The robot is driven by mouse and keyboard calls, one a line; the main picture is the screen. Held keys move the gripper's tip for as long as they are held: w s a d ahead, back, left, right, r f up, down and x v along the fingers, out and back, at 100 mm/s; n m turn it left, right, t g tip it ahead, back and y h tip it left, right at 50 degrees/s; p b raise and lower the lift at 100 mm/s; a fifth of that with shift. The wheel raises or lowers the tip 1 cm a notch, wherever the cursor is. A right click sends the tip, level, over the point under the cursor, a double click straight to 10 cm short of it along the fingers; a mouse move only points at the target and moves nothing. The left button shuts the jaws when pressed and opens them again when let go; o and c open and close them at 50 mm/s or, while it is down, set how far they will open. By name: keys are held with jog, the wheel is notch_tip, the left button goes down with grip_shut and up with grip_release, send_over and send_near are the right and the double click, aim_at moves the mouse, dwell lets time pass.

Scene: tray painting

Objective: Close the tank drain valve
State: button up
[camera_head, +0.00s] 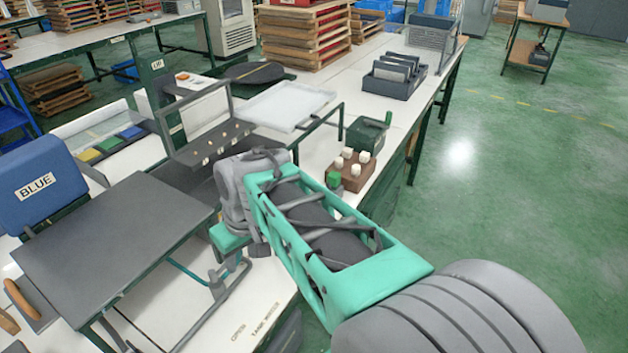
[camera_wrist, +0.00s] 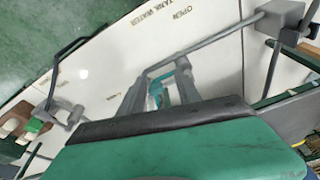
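A thin grey lever bar (camera_wrist: 205,45) runs from a grey block (camera_wrist: 283,18) to the front of my gripper in the wrist view. It lies over a white top, near printed labels reading OPEN and TANK WATER (camera_wrist: 148,25); it appears to be the drain valve's handle. The bar also shows in the head view (camera_head: 205,325). My gripper (camera_wrist: 163,72) has its two grey fingers apart, with the bar's end at their tips and a teal piece (camera_wrist: 157,92) between them. Whether the fingers touch the bar cannot be told. The head view shows my gripper (camera_head: 232,268) partly behind my wrist.
A dark flat panel (camera_head: 110,240) and a blue box marked BLUE (camera_head: 45,182) stand left. A brown block with white knobs and one green knob (camera_head: 352,172) is right of my wrist. Trays and a grey slotted rack (camera_head: 394,78) stand behind.

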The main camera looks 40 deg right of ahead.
jog(key=w+d+r, duration=0.2)
jog(key=w+d, duration=0.4)
jog(key=d, duration=0.1)
jog(key=n+t+y+p, duration=0.1)
jog(key=n+t+p, duration=0.1)
jog(key=n, duration=0.1)
send_near(328, 191)
jog(key=w, duration=0.1)
jog(key=x, duration=0.7)
jog(key=shift+a+f, duration=0.25)
jog(key=shift+f, duration=0.1)
jog(key=shift+w+f, duration=0.1)
jog(key=shift+f, duration=0.2)
grip_shut()
